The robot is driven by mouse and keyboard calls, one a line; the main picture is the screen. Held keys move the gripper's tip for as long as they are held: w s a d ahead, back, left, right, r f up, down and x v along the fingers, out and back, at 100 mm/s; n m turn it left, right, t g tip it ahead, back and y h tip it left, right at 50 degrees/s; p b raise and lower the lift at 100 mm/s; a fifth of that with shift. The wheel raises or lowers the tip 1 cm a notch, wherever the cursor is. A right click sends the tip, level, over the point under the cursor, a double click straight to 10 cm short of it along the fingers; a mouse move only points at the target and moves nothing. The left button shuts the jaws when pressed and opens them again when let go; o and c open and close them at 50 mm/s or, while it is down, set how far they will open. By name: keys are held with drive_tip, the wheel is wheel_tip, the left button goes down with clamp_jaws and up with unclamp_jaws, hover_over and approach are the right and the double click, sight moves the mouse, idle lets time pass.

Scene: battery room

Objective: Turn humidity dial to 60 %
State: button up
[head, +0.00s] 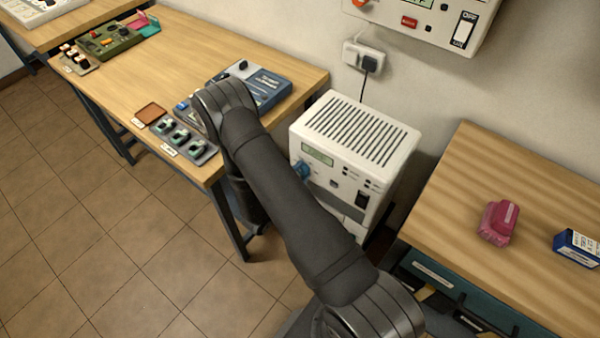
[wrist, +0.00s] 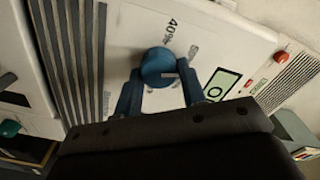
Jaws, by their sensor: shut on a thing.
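The humidity dial (wrist: 158,62) is a round blue knob on the white front panel of a cabinet unit (head: 355,135). In the wrist view my gripper (wrist: 159,85) has its two blue fingers on either side of the dial, shut on it. A short pale mark shows on the dial's right side. A "40%" label stands above the dial; another label to its upper right is too blurred to read. In the head view a blue patch shows at the panel beside my arm; I cannot tell finger from dial there. The unit's green display (head: 318,155) is lit, its reading unclear.
A wooden bench (head: 190,45) with several devices stands to the left. Another wooden table (head: 480,185) on the right holds a pink object (head: 498,222) and a blue-white box (head: 577,247). A wall unit (head: 430,15) and a plugged socket (head: 364,57) are above the cabinet.

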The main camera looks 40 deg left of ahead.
drive_tip(key=shift+f+m, duration=0.2)
drive_tip(key=shift+m, duration=4.6)
drive_tip(key=o, duration=1)
drive_tip(key=s, duration=1.7)
drive_tip(key=shift+s, duration=0.25)
drive_tip(key=shift+w, duration=0.15)
